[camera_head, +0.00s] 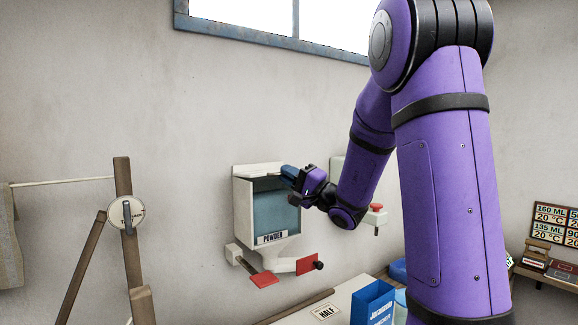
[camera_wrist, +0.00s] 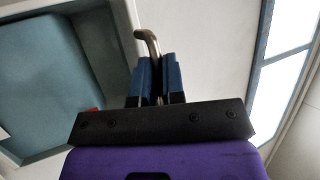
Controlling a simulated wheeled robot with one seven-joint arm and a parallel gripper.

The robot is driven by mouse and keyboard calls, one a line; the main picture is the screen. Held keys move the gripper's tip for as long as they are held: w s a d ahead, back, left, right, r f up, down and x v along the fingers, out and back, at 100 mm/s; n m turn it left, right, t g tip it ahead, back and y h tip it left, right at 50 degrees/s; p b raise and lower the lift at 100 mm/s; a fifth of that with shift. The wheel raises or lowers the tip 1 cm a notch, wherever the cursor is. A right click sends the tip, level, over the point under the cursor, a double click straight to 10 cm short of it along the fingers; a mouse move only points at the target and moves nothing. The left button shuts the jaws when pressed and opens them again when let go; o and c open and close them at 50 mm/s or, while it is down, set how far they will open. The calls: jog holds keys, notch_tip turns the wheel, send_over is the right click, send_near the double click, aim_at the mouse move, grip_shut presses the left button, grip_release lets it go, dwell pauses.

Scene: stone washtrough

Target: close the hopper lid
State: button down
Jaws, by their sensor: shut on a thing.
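The hopper (camera_head: 240,208) is a pale wall-mounted box with a blue-grey front panel and a POWDER label. Its pale lid (camera_head: 257,169) is at the top, with a dark gap below its front edge; its exact angle is hard to tell. My gripper (camera_head: 289,173) is at the hopper's upper right corner. In the wrist view, the blue fingers of my gripper (camera_wrist: 158,75) are shut on a bent metal handle (camera_wrist: 149,42). The handle's far end is hidden between the fingers. The hopper's blue-grey panel (camera_wrist: 45,80) fills the left of that view.
A pale box with a red button (camera_head: 376,208) is on the wall behind my arm. A blue carton (camera_head: 372,304) and a HALF card (camera_head: 326,312) are below. A wooden post (camera_head: 129,225) stands left.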

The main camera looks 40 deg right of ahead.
jog(key=shift+a+f+n+t+y, duration=0.1)
jog(key=shift+f+n+t+y, duration=0.5)
jog(key=shift+f, duration=0.55)
jog(key=shift+f, duration=0.1)
jog(key=c, duration=1.6)
grip_release()
jog(key=shift+o, duration=0.5)
jog(key=shift+w+f, duration=0.1)
jog(key=shift+w, duration=0.1)
jog(key=shift+s, duration=0.1)
jog(key=v, duration=1)
jog(key=shift+s+d, duration=0.25)
jog(key=shift+s, duration=0.05)
